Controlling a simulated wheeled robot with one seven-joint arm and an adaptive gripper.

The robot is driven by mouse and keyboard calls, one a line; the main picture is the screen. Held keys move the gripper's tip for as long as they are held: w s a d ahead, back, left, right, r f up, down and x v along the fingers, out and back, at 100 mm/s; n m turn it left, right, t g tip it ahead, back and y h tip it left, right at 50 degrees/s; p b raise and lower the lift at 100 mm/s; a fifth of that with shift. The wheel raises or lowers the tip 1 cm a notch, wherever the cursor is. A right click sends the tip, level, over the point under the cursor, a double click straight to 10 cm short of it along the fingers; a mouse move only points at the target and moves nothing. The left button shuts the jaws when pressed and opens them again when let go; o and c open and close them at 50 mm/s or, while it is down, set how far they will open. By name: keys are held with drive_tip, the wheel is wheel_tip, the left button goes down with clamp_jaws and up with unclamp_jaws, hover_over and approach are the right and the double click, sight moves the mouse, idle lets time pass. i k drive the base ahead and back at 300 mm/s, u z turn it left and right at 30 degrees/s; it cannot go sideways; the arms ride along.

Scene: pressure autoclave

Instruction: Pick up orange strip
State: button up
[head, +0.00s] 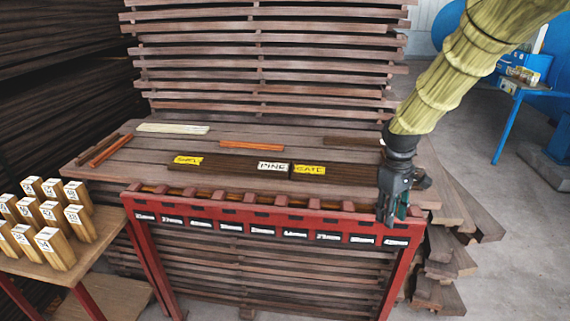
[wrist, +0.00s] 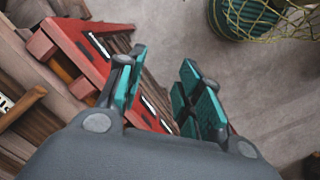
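An orange strip (head: 251,147) lies flat on the plank stack, behind the labelled dark boards. A second orange-red strip (head: 104,150) lies at a slant near the stack's left edge; the frames do not tell which one the task names. My gripper (head: 391,213) points down at the right end of the red rack, well right of and nearer than both strips. In the wrist view its teal-padded fingers (wrist: 162,92) are apart with nothing between them. Neither orange strip can be made out clearly in the wrist view.
The red rack (head: 262,214) with labelled slots stands in front of the plank stack. Dark boards (head: 225,169) with yellow and white labels lie on top, near a pale strip (head: 172,128). Numbered wooden blocks (head: 54,248) stand on a side table at left.

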sight(223, 144)
drive_tip(key=z, duration=0.6)
drive_tip(key=i, duration=2.15)
drive_tip(key=u, duration=2.2)
